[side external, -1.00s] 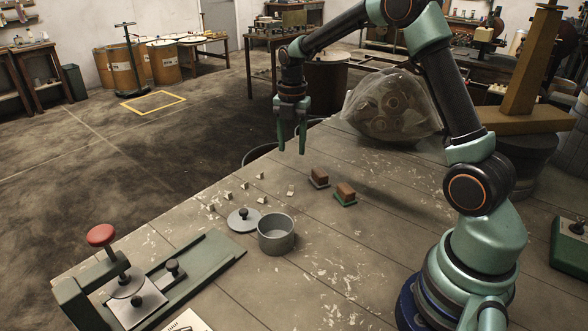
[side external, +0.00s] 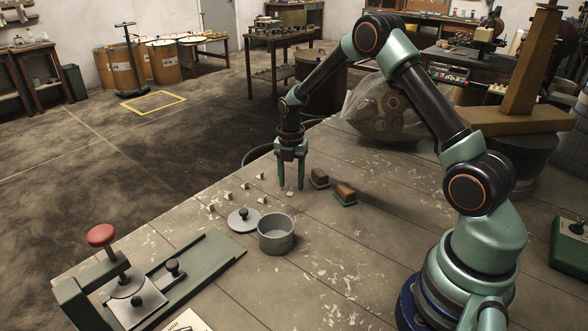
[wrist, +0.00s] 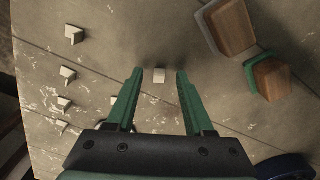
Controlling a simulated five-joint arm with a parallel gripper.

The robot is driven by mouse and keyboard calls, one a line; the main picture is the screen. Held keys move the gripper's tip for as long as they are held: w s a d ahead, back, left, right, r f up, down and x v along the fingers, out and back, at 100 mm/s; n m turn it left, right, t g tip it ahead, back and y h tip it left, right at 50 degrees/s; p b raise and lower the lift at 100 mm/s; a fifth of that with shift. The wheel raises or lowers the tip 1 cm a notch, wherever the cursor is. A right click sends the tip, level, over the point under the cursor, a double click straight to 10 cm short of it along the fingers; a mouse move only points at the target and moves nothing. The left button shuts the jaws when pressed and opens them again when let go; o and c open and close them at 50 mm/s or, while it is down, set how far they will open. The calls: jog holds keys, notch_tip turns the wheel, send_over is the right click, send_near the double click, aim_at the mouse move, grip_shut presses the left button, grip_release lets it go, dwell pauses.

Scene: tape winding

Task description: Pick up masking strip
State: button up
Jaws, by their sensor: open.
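Small pale pieces that look like masking strips lie scattered on the wooden table. One strip (wrist: 159,76) lies ahead of my gripper (wrist: 159,92), centred between its two green fingers in the wrist view. In the side view my gripper (side external: 291,188) points down, with its fingertips low over the table around this strip (side external: 290,194). The jaws are open and do not appear to touch it. Other strips lie to the left in the side view, such as one strip (side external: 244,186) and another strip (side external: 227,195).
Two brown blocks, one on a grey base (side external: 319,178) and one on a green base (side external: 345,194), stand just right of my gripper. A grey pot (side external: 276,234), its lid (side external: 243,219) and a green press (side external: 150,290) are nearer the front. A clear bag (side external: 380,110) lies behind.

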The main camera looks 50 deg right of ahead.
jog(key=shift+f, duration=0.45)
grip_shut()
jog(key=shift+r, duration=0.1)
notch_tip(320, 180, up, 20)
dwell(0.5)
dwell(0.4)
jog(key=shift+r, duration=0.4)
